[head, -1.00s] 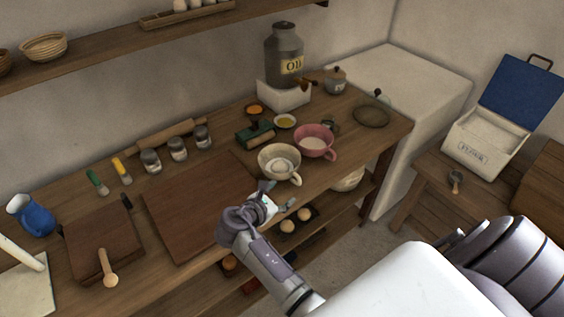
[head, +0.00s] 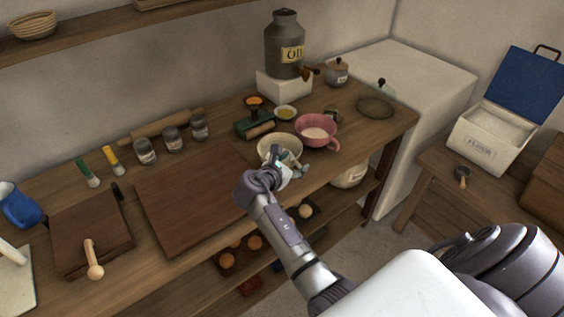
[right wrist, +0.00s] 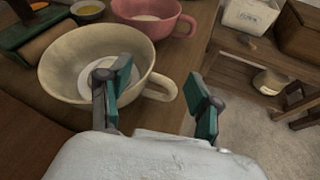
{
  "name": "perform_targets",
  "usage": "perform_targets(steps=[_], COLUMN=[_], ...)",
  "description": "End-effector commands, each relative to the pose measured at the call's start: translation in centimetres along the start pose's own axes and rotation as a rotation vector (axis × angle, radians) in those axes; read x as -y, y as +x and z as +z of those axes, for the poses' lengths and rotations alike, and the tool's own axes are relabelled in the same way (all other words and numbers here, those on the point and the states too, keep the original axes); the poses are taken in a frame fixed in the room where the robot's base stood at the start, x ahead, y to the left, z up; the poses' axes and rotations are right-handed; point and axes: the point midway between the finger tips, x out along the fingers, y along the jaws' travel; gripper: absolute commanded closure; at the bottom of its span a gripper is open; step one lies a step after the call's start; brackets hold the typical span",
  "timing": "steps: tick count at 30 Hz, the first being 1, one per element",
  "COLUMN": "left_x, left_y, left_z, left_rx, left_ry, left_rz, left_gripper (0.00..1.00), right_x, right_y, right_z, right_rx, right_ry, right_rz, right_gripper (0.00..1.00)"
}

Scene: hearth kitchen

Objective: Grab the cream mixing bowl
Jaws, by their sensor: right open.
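The cream mixing bowl (head: 268,146) stands on the wooden worktop near its front edge, with something white inside. It also shows in the right wrist view (right wrist: 62,62), with its handle on the right. My right gripper (head: 288,166) is open at the bowl's near side and hides part of it. In the right wrist view, the open jaws (right wrist: 157,80) have the left finger over the bowl's inside and the right finger outside, beyond the handle. I cannot tell whether either finger touches the bowl. My left gripper is not in view.
A pink cup-like bowl (head: 316,128) stands close behind and to the right. A green-and-wood tool (head: 252,127) lies behind the cream bowl. A brown board (head: 190,195) lies left of it. A lower shelf (head: 330,200) holds several items.

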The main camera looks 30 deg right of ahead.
Motion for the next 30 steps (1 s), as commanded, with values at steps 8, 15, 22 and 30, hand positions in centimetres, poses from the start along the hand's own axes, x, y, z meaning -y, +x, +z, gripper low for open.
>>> perform_targets(steps=[8, 15, 22, 30], left_x=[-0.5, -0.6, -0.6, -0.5], left_y=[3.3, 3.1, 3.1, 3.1], left_z=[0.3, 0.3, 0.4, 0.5], left_rx=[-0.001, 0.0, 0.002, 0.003], left_ry=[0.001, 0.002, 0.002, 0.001], left_rz=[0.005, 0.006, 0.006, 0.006], left_gripper=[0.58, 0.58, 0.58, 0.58], right_x=[0.1, 0.0, 0.0, 0.0], right_y=[3.6, 3.6, 3.6, 3.6], right_z=[-0.3, 0.0, 0.0, -0.1], right_rx=[0.001, 0.0, 0.0, -0.001], right_ry=[0.002, 0.0, 0.0, 0.0], right_rz=[0.0, 0.0, 0.0, 0.0], right_gripper=[0.37, 0.39, 0.77, 1.0])
